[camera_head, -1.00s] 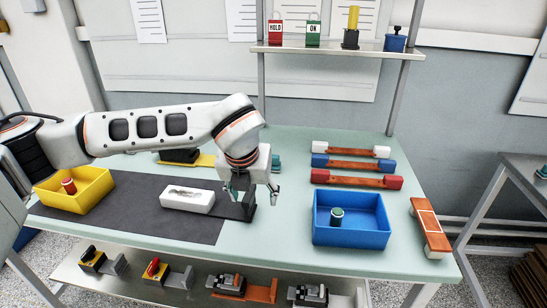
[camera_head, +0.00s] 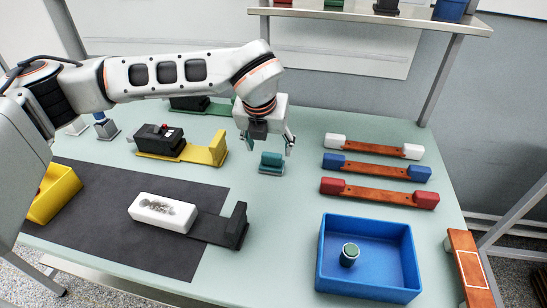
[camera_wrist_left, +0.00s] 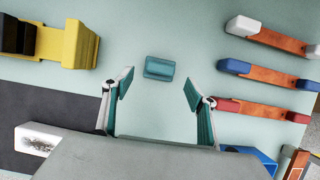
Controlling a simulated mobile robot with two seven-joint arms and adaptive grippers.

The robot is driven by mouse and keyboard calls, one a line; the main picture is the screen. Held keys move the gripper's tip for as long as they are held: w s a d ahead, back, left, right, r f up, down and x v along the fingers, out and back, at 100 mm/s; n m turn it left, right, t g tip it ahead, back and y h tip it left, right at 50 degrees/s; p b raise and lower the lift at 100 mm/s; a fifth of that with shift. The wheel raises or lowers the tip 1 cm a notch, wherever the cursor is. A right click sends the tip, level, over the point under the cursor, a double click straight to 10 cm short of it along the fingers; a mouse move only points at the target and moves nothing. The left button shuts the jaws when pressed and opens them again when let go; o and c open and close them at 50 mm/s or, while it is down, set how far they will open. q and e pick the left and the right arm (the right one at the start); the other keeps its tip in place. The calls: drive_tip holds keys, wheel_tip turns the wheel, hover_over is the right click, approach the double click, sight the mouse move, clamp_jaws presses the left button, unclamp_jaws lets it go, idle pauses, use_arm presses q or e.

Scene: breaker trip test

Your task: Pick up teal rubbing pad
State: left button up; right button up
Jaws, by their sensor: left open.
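The teal rubbing pad (camera_head: 271,162) is a small teal block with a raised grip, lying on the pale green table in the middle of the head view. In the left wrist view the pad (camera_wrist_left: 159,68) lies just beyond the fingertips, between their lines and clear of both. My left gripper (camera_head: 268,147) is open and empty, pointing down above the pad in the head view. Its two teal-lined fingers (camera_wrist_left: 158,86) are spread wide in the left wrist view. My right gripper is in neither view.
A yellow-based device (camera_head: 180,145) stands left of the pad. Orange bars with white, blue and red ends (camera_head: 376,168) lie to its right. A blue bin (camera_head: 324,257) holding a dark green-topped piece is at the front right. A white block (camera_head: 162,212) lies on the dark mat.

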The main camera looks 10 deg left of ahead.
sight(272, 154)
use_arm(q)
drive_tip(key=shift+f, duration=0.55)
drive_tip(key=shift+w+x, duration=0.15)
drive_tip(key=shift+x, duration=1.2)
drive_tip(key=shift+w+x, duration=0.15)
drive_tip(key=shift+x, duration=1.25)
drive_tip(key=shift+r, duration=0.15)
drive_tip(key=c, duration=1.2)
